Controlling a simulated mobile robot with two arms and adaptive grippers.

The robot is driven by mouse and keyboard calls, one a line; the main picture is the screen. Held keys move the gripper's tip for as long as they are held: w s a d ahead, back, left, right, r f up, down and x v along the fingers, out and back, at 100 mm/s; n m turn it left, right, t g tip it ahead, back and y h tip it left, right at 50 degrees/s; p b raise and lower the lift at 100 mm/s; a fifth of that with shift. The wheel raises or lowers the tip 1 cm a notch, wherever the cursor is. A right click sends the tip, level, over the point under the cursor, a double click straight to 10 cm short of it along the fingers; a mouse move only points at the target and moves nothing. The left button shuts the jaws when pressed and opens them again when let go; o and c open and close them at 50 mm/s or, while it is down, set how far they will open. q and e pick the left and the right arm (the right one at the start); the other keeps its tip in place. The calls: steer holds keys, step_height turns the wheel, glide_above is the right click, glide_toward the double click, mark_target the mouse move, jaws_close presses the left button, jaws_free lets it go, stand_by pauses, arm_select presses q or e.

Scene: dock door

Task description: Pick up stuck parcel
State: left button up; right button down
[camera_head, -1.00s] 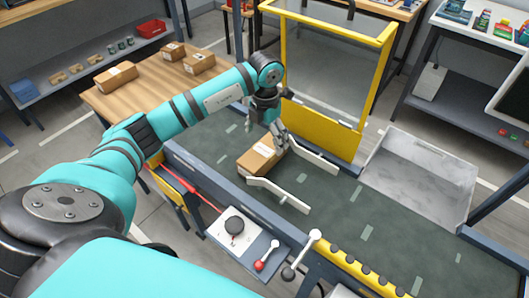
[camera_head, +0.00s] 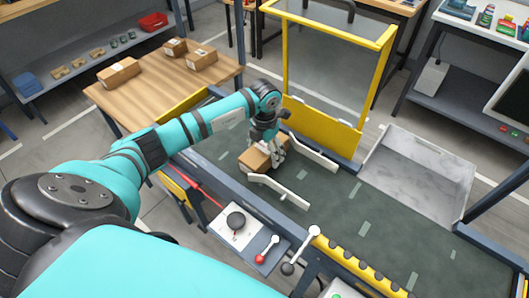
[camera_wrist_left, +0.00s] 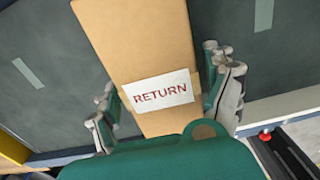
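The stuck parcel (camera_head: 254,159) is a brown cardboard box on the dark conveyor belt (camera_head: 340,215), at the mouth between two white guide rails (camera_head: 280,190). In the left wrist view the parcel (camera_wrist_left: 135,45) carries a white label (camera_wrist_left: 160,92) reading RETURN. My left gripper (camera_head: 276,148) is down at the parcel in the head view. In the wrist view its fingers (camera_wrist_left: 168,95) stand apart on either side of the box, close to its sides; firm contact does not show. The right gripper is not in view.
A yellow-framed clear guard (camera_head: 335,70) stands behind the belt. A grey tray (camera_head: 415,175) lies beyond the belt to the right. A wooden table (camera_head: 150,95) holds several boxes.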

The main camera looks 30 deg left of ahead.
arm_select(q)
steer(key=c, duration=1.2)
steer(key=shift+r, duration=0.1)
steer(key=shift+w, duration=0.1)
